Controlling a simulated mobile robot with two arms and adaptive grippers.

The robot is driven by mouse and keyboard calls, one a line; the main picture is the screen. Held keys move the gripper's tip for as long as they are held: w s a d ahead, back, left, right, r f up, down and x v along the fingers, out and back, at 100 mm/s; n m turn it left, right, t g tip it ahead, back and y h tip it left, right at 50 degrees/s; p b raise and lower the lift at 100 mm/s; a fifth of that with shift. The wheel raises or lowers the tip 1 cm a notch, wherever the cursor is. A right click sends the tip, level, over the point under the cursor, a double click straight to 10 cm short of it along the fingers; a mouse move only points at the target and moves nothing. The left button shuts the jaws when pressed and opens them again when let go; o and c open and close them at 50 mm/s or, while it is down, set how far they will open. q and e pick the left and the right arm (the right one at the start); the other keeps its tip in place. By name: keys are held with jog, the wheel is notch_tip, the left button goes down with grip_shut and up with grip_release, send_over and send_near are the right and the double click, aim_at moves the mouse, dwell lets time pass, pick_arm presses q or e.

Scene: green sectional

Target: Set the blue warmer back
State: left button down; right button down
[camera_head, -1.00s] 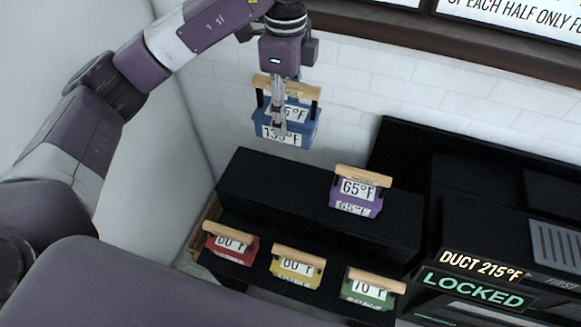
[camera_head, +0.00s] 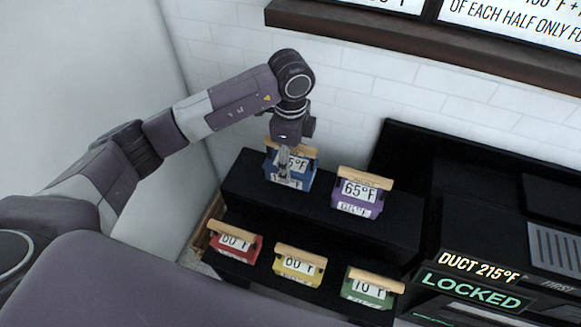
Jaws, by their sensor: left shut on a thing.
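The blue warmer (camera_head: 300,180) is a small blue box with a wooden handle and white temperature labels, partly hidden by my gripper. It is at the left part of the upper black step (camera_head: 243,183), left of the purple warmer. I cannot tell whether its base touches the step. My left gripper (camera_head: 284,170) comes down from above and is shut on the blue warmer at its handle. My right gripper is not in view.
The purple warmer (camera_head: 357,196), labelled 65°F, stands on the upper step. Red (camera_head: 233,246), yellow (camera_head: 298,268) and green (camera_head: 369,290) warmers stand on the lower step. A black unit (camera_head: 470,292) reading LOCKED is at the right. A white tiled wall (camera_head: 400,80) stands behind.

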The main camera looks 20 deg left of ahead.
aim_at(291, 162)
pick_arm(q)
notch_tip(291, 162, down, 3)
jog(key=shift+f, duration=0.15)
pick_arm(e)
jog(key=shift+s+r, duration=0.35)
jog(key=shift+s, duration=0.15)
pick_arm(q)
jog(key=shift+f, duration=0.15)
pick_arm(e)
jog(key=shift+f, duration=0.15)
pick_arm(q)
jog(key=c, duration=0.9)
grip_release()
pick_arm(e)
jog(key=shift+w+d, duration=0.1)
